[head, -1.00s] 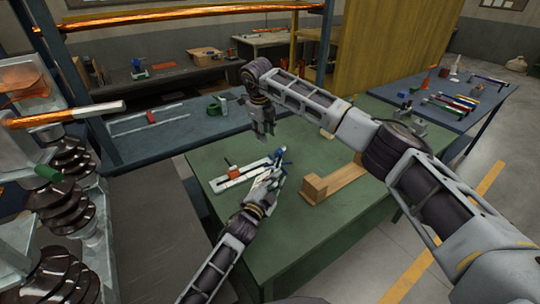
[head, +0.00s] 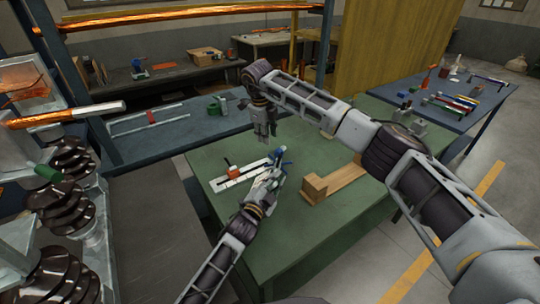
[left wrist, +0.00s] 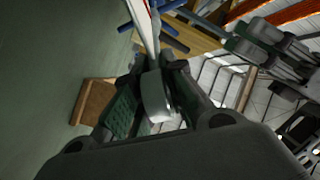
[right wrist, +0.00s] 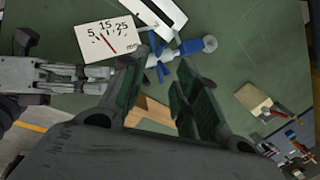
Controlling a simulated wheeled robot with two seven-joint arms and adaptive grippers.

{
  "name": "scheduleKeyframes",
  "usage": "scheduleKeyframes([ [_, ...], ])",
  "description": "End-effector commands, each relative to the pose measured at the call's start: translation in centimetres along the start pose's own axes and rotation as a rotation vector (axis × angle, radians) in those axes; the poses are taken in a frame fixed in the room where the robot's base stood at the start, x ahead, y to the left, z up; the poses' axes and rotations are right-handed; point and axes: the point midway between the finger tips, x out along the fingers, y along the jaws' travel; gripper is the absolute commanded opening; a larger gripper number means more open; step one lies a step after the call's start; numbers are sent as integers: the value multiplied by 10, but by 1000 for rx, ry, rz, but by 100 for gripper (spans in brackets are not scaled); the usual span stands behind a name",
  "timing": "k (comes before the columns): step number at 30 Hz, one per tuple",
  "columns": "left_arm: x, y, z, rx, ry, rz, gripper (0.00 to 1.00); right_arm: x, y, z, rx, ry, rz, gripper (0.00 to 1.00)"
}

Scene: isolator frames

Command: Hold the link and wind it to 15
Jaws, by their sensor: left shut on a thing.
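The white link assembly (head: 240,176) with a red block (head: 234,172) lies on the green table. Its blue winding handle (head: 281,157) shows at its right end, and in the right wrist view the blue arms (right wrist: 165,62) spread around it. A white card (right wrist: 108,44) there reads 5, 15, 25, with a red pointer (right wrist: 106,38) near 15; the exact reading is unclear. My left gripper (head: 270,178) is shut on the grey-white link end (left wrist: 155,97) beside the handle. My right gripper (right wrist: 155,75) is open and empty above the table, its fingers short of the handle.
A wooden block (head: 333,182) lies on the table right of the link. A blue bench (head: 170,130) with parts stands behind. The table front (head: 300,235) is clear.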

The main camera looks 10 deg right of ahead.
Motion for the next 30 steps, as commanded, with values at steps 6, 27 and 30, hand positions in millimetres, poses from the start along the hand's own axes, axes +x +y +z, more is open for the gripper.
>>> scheduleKeyframes([
  [6,-2,6,9,-1,-18,10,0,22,1,0,0,1,1,31],
  [27,-2,6,9,-1,-18,10,0,106,1,0,1,0,1,31],
  [30,-2,6,9,-1,-18,10,0,111,1,0,0,0,1,31],
])
